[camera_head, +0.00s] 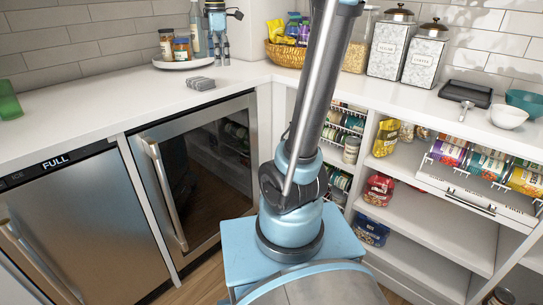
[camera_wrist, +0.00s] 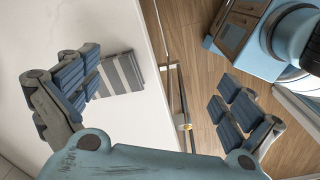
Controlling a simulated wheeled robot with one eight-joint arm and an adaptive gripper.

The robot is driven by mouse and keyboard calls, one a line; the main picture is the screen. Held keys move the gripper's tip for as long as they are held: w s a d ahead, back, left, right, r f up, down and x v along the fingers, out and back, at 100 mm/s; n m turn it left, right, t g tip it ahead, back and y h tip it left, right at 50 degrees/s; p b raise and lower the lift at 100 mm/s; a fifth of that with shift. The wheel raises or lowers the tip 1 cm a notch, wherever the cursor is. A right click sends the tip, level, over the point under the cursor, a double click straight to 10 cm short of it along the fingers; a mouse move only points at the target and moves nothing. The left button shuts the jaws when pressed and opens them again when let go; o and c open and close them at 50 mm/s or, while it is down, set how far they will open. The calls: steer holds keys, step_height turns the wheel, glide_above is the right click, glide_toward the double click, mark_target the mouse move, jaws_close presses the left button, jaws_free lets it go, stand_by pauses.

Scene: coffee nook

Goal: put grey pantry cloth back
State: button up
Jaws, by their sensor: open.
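The grey pantry cloth (camera_head: 201,83) lies folded on the white counter, left of the corner. In the wrist view the cloth (camera_wrist: 124,73) shows grey stripes and lies beside the left finger, near the counter's front edge. My gripper (camera_head: 220,50) points down above the counter, behind and to the right of the cloth in the head view. In the wrist view my gripper (camera_wrist: 158,100) has its fingers wide apart with nothing held between them. The left finger is over the counter and the right finger shows against the floor.
A tray (camera_head: 184,63) with jars stands behind the cloth. A wicker basket (camera_head: 286,54) and canisters (camera_head: 389,48) stand along the back. Open shelves (camera_head: 424,210) with food packs are at right. A green glass (camera_head: 9,100) is at far left. The left counter (camera_head: 95,95) is mostly clear.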

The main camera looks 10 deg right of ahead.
steer(key=s+d+f+m, duration=0.4)
steer(key=s+f+m, duration=0.2)
steer(key=s+f, duration=0.2)
steer(key=s+d+f+m+t, duration=0.1)
steer(key=s+d+f+m, duration=0.4)
steer(key=s+f, duration=0.3)
steer(key=s+d+f+m, duration=0.4)
steer(key=s+f+m, duration=0.4)
steer(key=f, duration=0.3)
steer(key=shift+s+d+f+t, duration=0.15)
steer(key=shift+s+d+t, duration=0.1)
steer(key=shift+s+t, duration=0.2)
steer(key=shift+w+f, duration=0.2)
steer(key=shift+w, duration=0.25)
